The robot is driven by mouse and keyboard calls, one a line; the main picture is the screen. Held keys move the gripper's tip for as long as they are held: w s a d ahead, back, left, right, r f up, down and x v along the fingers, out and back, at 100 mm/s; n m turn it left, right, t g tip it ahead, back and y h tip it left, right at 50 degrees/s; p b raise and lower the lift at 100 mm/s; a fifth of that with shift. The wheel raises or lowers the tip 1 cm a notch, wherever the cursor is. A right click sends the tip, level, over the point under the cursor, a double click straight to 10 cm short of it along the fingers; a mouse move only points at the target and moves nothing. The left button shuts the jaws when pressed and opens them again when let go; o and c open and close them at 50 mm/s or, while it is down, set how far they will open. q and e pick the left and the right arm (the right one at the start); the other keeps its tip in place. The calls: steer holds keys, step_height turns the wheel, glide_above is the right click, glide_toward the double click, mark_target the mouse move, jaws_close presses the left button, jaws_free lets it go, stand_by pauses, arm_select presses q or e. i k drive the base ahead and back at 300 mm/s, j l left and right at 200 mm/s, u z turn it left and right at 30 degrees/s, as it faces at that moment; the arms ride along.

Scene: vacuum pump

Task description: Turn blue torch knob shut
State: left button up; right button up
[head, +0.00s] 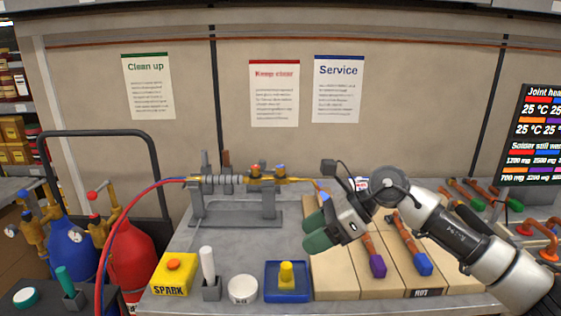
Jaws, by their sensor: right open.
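A brass torch with a grey ribbed handle (222,180) lies level on a grey stand (240,217) on the bench. Whether the blue knob is open or shut cannot be seen. My right gripper (314,231), with green finger pads, is open. In the picture it is below and to the right of the blue knob, apart from it. My left gripper is not in view.
Red and blue hoses (118,232) run from the torch to gas cylinders (132,258) at left. In front stand a yellow SPARK box (173,275), a white pot (243,289) and a blue tray (288,293). Pale blocks with copper pipes (410,240) are at right.

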mark_target(279, 169)
steer(key=i, duration=1.45)
